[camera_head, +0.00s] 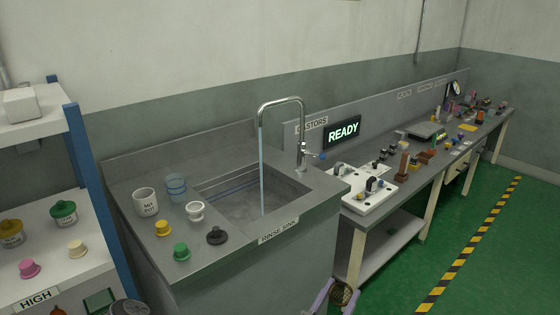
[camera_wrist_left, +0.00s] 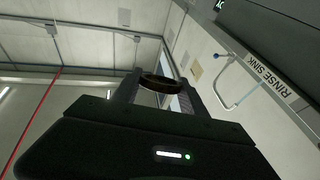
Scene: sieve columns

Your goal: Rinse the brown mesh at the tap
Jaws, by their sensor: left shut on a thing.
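My left gripper (camera_head: 338,290) shows at the bottom edge of the head view, in front of the sink cabinet and below counter height. In the left wrist view the brown mesh (camera_wrist_left: 163,81) sits as a dark brown ring between the fingertips of the gripper (camera_wrist_left: 155,95). The tap (camera_head: 302,150) is a tall chrome gooseneck, and a stream of water (camera_head: 262,165) falls from it into the rinse sink (camera_head: 228,187). My right gripper is not in view.
A READY display (camera_head: 343,131) and a white tray (camera_head: 356,196) are to the right.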

